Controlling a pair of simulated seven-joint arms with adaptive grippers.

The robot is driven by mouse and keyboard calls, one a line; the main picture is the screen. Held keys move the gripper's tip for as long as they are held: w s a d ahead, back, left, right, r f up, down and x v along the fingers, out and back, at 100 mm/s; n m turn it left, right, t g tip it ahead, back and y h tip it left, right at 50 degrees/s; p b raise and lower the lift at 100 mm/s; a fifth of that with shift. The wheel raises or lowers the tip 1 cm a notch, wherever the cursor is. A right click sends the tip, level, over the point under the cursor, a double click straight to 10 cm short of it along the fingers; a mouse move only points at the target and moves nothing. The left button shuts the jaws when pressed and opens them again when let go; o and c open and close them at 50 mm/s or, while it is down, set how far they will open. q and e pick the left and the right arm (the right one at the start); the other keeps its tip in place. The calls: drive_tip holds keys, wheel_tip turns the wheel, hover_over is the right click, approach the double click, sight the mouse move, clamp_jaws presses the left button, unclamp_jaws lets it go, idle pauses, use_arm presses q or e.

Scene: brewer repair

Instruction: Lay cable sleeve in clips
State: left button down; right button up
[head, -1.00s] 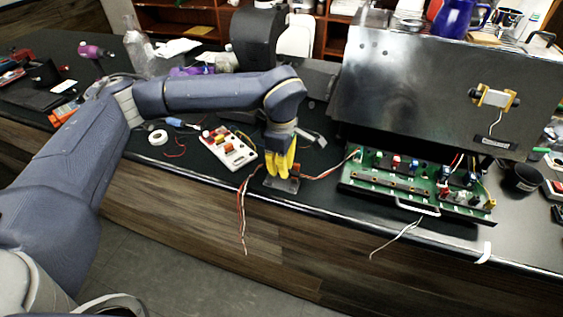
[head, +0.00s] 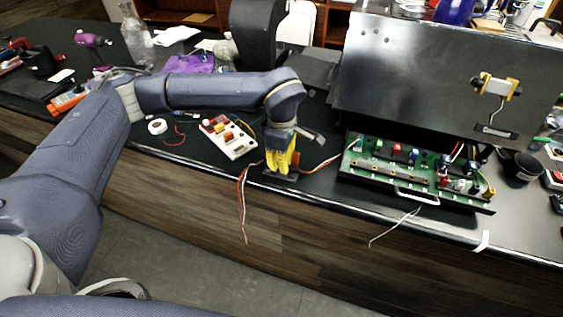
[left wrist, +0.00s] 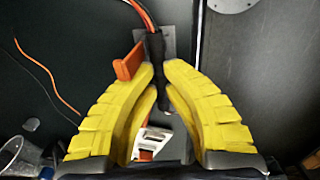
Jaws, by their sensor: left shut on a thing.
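My left gripper (head: 277,172) points down at the dark clip base (head: 290,178) near the bench's front edge. In the left wrist view its yellow fingers (left wrist: 159,82) are closed around the black cable sleeve (left wrist: 155,45). Orange and dark wires come out of the sleeve's far end. An orange clip lever (left wrist: 129,61) stands up just left of the sleeve. A grey plate shows under the sleeve. The fingers hide part of the sleeve, so I cannot tell whether it sits inside the clips. My right gripper is not in view.
Loose red and white wires (head: 241,205) hang over the bench edge left of the clip base. A wire runs right to the green circuit board (head: 400,168) under the steel housing (head: 420,85). A white switch panel (head: 228,138) lies left of the gripper.

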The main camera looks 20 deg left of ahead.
use_arm(q)
drive_tip(key=shift+f, duration=0.7)
idle(1.4)
drive_tip(key=c, duration=2.2)
unclamp_jaws()
drive_tip(key=c, duration=1.5)
unclamp_jaws()
wheel_tip(320, 180, up, 12)
